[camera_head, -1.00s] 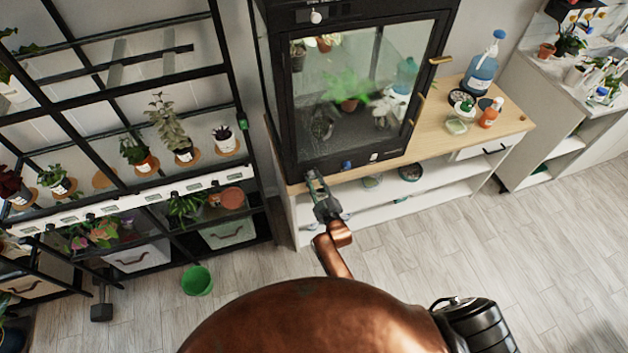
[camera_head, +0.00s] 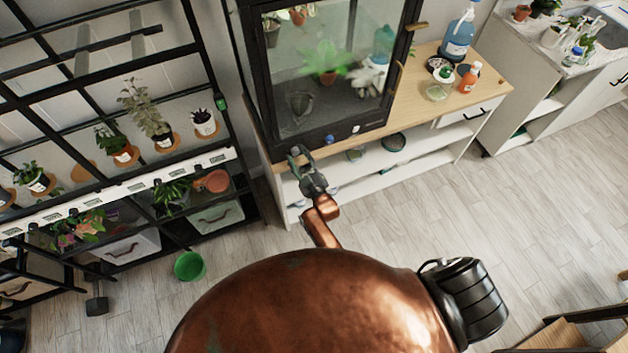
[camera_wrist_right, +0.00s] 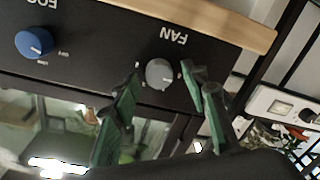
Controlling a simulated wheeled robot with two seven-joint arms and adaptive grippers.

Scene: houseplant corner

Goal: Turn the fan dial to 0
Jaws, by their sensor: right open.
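The fan dial (camera_wrist_right: 160,72) is a small grey knob on the black front panel, beside the upside-down word FAN in the right wrist view. My right gripper (camera_wrist_right: 163,78) is open, with its green-padded fingers on either side of the dial's front. I cannot tell whether they touch it. The dial's pointer setting is too small to read. In the head view the right gripper (camera_head: 298,153) is at the lower left corner of the black glass cabinet (camera_head: 270,95), and the fan dial is hidden there. My left gripper is not in view.
A blue dial (camera_wrist_right: 35,42) marked FOG is on the same panel; it also shows in the head view (camera_head: 329,139), near a white knob (camera_head: 355,129). A black plant rack (camera_head: 222,103) stands left. A green bucket (camera_head: 189,266) is on the floor. Open floor lies right.

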